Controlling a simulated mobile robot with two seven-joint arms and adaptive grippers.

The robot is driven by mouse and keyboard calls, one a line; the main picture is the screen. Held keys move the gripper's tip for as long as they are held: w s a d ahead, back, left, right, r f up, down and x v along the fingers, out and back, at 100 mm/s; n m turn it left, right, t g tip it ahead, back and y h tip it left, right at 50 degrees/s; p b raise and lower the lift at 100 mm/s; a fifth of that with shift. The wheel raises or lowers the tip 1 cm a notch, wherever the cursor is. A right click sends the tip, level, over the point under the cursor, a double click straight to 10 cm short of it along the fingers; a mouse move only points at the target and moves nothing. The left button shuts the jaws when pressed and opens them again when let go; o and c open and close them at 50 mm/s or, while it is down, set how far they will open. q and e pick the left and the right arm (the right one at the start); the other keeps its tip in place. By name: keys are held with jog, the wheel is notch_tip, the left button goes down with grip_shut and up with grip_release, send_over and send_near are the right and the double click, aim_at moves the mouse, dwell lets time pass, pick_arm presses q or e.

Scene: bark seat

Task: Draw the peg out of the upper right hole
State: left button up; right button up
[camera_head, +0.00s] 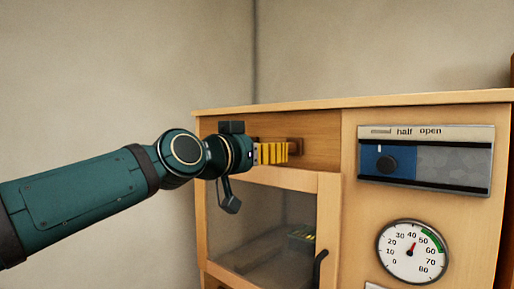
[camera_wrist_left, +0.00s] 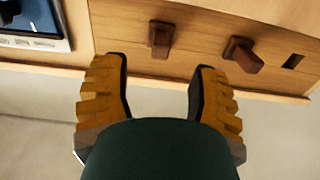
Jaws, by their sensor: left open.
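A brown wooden peg (camera_head: 295,146) sticks out of the wooden strip at the cabinet's upper front, beside my left gripper's fingertips. In the left wrist view, which looks turned over, this peg (camera_wrist_left: 160,38) stands just beyond the gap between the fingers. A second brown peg (camera_wrist_left: 242,52) sits in the same strip, and an empty dark hole (camera_wrist_left: 292,61) lies past it. My left gripper (camera_head: 287,150) is open with yellow ribbed fingers; in its wrist view (camera_wrist_left: 160,68) nothing is between them. The arm hides the second peg and hole in the head view. My right gripper is not in view.
A panel marked "half open" with a dark knob (camera_head: 382,164) is right of the strip, above a round gauge (camera_head: 412,252). Below the strip is a glazed door (camera_head: 262,230) with a black handle (camera_head: 319,268). A green thing (camera_head: 300,238) shows behind the glass.

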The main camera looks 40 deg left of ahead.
pick_arm(q)
jog(key=shift+w+d, duration=0.15)
jog(key=shift+w, duration=1.85)
jog(key=shift+w+d, duration=0.1)
jog(key=shift+w, duration=1.85)
grip_shut()
jog(key=shift+s, duration=0.25)
jog(key=s+b, duration=0.2)
jog(key=s, duration=0.8)
jog(key=shift+a, duration=0.4)
